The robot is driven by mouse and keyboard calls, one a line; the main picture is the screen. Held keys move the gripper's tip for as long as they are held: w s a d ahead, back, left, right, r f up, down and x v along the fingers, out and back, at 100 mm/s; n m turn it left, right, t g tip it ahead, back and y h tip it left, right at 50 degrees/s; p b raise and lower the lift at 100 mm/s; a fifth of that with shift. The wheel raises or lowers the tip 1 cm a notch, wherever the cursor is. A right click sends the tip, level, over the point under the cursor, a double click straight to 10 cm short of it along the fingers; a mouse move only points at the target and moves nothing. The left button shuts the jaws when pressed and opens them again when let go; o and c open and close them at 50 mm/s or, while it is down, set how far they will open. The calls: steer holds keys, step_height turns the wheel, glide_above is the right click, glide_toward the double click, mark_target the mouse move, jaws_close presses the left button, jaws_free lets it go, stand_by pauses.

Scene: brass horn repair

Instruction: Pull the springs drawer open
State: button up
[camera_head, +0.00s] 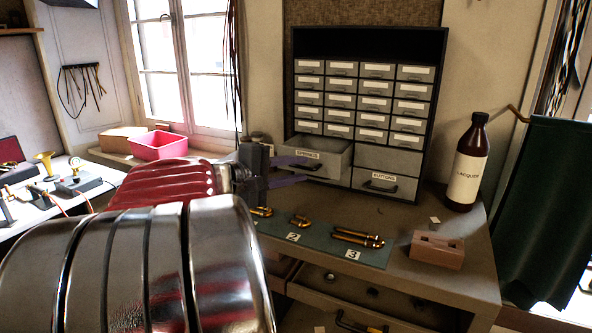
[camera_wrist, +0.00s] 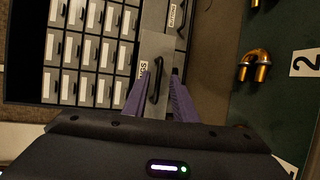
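The springs drawer (camera_head: 335,163) is a grey drawer at the lower left of the dark cabinet. It stands partly out, with its side and some of its inside showing. My gripper (camera_head: 310,170) is in front of it, its purple fingers reaching toward the drawer face. In the wrist view, the drawer face (camera_wrist: 158,47) and its black handle (camera_wrist: 154,80) show sideways between the two spread fingers (camera_wrist: 160,76). The gripper is open, and I see no finger closed on the handle. Part of the label is hidden by a finger.
The buttons drawer (camera_head: 387,187) is shut at lower right, under another drawer. A green mat (camera_head: 325,240) with brass parts and number cards lies in front. A lacquer bottle (camera_head: 467,165) and a pinkish block (camera_head: 436,250) stand to the right.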

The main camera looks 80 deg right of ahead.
steer(key=v, duration=1.4)
steer(key=shift+f, duration=0.1)
stand_by(0.7)
